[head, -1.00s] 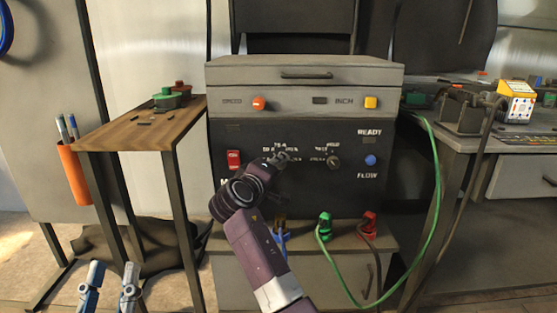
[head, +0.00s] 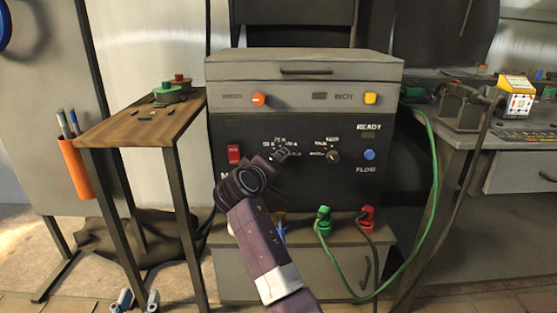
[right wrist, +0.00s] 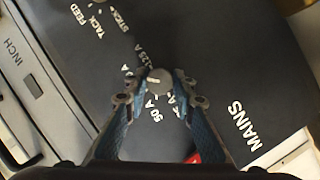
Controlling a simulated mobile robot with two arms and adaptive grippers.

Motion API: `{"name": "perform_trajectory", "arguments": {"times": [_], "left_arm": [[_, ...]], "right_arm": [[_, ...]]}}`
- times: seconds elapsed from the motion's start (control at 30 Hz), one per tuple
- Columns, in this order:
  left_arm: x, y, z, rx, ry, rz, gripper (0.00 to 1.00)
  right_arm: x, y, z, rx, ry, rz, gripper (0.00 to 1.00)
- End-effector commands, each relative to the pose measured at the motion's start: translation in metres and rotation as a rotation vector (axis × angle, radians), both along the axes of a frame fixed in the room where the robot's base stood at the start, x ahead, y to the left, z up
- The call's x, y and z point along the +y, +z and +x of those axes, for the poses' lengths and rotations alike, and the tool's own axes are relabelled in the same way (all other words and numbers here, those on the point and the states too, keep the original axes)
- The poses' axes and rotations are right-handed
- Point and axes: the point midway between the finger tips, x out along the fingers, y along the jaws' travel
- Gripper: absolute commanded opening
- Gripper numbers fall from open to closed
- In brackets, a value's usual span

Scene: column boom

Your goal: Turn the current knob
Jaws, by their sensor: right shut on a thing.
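The current knob (right wrist: 158,82) is a small grey round knob on the dark panel, ringed by white ampere labels. In the right wrist view it sits between the fingertips of my right gripper (right wrist: 158,92), which is shut on it. Which label the knob points to is too small to tell. In the head view my right gripper (head: 284,152) reaches the panel from below, and its wrist and fingers hide the knob. My left gripper (head: 138,301) shows only its two fingertips at the bottom left edge, apart and empty, well away from the machine.
A second knob (head: 332,156), a red mains switch (head: 234,154) and a blue flow button (head: 369,155) share the panel. Green (head: 323,221) and red (head: 367,218) cable plugs are below. A wooden side table (head: 130,124) stands left, a workbench (head: 465,149) right.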

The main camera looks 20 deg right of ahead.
Motion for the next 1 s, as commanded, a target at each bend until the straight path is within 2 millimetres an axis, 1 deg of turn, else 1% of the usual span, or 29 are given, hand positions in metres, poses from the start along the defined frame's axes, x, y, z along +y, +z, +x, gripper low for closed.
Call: {"name": "perform_trajectory", "arguments": {"times": [0.07,0.1,0.2,0.23,0.47,0.57,0.67,0.77,0.9,1.0], "left_arm": [[0.000,0.000,0.000,-0.001,0.000,0.000,0.29],[0.000,0.000,0.000,-0.001,0.000,0.000,0.29],[0.000,0.000,0.000,-0.002,0.000,0.000,0.29],[0.000,0.001,0.000,-0.002,0.000,0.000,0.29],[0.000,0.000,0.000,-0.002,0.000,0.000,0.29],[0.000,-0.001,0.000,0.001,0.000,0.000,0.29],[0.000,0.000,0.000,0.000,0.000,0.000,0.29],[0.000,0.000,0.000,0.000,0.000,0.000,0.29],[0.000,0.000,0.000,0.000,0.000,0.000,0.29],[0.000,0.000,0.000,-0.001,0.000,0.000,0.29]], "right_arm": [[-0.001,-0.003,-0.001,0.006,-0.003,0.001,0.00],[-0.001,-0.003,-0.001,0.006,-0.003,0.001,0.28],[-0.001,-0.002,0.000,0.005,-0.003,0.000,0.39],[-0.001,-0.002,0.000,0.004,-0.002,0.000,0.41],[0.000,-0.001,0.000,0.002,-0.001,0.000,0.41],[0.000,0.004,0.000,0.000,-0.001,0.000,0.41],[0.000,0.017,0.000,-0.003,0.000,0.000,0.41],[0.000,0.037,0.000,-0.005,-0.001,0.000,0.41],[-0.002,0.068,0.000,-0.009,-0.006,-0.003,0.41],[-0.003,0.084,-0.001,-0.007,-0.006,-0.003,0.41]]}}
